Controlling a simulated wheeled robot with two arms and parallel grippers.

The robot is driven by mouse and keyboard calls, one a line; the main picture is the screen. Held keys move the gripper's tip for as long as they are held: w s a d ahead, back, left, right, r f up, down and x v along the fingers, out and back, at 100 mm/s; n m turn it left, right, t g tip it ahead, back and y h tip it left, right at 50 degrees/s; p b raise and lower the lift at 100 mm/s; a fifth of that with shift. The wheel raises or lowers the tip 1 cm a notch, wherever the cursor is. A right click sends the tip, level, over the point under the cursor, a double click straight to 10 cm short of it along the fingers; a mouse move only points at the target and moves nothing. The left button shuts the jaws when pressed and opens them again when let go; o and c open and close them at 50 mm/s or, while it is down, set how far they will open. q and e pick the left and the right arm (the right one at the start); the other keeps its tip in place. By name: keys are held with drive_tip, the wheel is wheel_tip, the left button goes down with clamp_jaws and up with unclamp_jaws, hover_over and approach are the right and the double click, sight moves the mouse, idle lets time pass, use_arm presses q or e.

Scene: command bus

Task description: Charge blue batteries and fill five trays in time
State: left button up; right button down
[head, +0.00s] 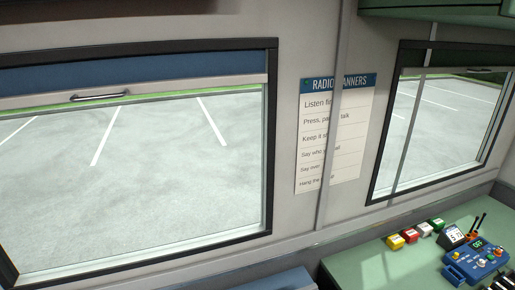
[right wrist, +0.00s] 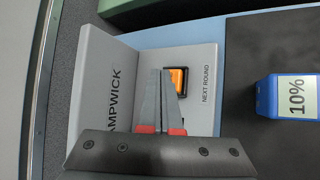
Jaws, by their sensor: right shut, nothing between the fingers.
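In the right wrist view my right gripper (right wrist: 161,75) is shut and empty. Its fingertips lie over or just beside an orange button (right wrist: 179,80) in a black frame, labelled NEXT ROUND; I cannot tell whether they touch it. A blue battery (right wrist: 268,97) with a 10% label stands on a dark surface (right wrist: 300,45) at the right, apart from the gripper. My left gripper is not in view. No trays can be made out.
A grey panel (right wrist: 97,62) reading AMPWICK rises beside the button. In the head view a green desk (head: 375,270) at lower right holds small coloured blocks (head: 410,236) and a blue device (head: 478,261) with a display. Windows (head: 135,150) and a poster (head: 338,130) fill the wall.

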drive_tip(key=shift+r+p, duration=1.15)
drive_tip(key=shift+r, duration=1.8)
